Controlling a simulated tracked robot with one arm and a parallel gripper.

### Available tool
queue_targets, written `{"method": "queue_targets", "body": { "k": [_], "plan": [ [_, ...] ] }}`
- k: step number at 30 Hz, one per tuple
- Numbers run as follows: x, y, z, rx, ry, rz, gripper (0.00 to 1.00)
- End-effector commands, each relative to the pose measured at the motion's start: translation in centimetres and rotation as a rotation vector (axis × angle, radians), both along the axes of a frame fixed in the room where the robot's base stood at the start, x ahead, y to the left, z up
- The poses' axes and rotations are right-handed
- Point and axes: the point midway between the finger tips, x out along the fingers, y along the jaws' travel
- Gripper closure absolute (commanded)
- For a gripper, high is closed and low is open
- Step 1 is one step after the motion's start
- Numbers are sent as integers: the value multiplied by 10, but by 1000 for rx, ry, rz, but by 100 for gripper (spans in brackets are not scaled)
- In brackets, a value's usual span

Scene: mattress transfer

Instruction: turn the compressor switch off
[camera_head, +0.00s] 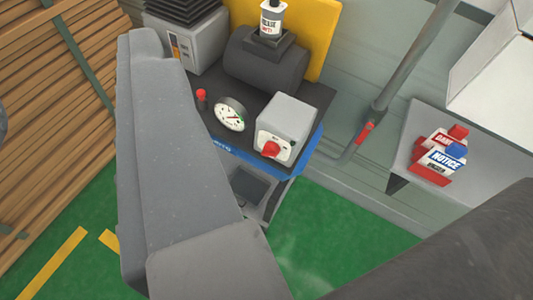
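The compressor stands at the upper middle, with a dark top plate (315,97) and a blue front edge. A light grey switch box (290,115) sits at its front right corner. A red rotary switch (271,149) is on the white front face of that box; its exact setting is too small to tell. A round white gauge (230,114) with a needle is left of the box. My grey arm link covers the left middle and bottom. I cannot make out my gripper's fingertips, and nothing is seen touching the switch.
A small red-capped part (201,97) stands left of the gauge. A grey pipe with a red handle (366,131) rises on the right. Red and blue padlock-like items (440,150) lie on a grey shelf (405,145). Stacked wood (50,110) fills the left; green floor (340,225) shows in front.

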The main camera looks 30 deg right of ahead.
Motion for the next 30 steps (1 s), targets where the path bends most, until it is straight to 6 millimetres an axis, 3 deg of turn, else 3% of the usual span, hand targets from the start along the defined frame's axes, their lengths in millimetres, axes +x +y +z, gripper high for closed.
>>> {"method": "queue_targets", "body": {
  "k": [1, 3, 7, 11, 16, 20, 24, 26, 30],
  "plan": [
    [0, 0, 0, 0, 0, 0, 52],
    [3, 1, -2, 6, -2, 5, 40],
    [26, 10, -15, 52, -23, 35, 40],
    [69, 21, -42, 161, -77, 75, 40],
    [130, 29, -92, 343, -164, 63, 40],
    [168, 23, -143, 464, -215, -9, 40],
    [197, 7, -210, 556, -259, -138, 40],
    [205, -3, -240, 579, -279, -206, 40],
    [209, -28, -320, 588, -306, -383, 40]
  ]
}}
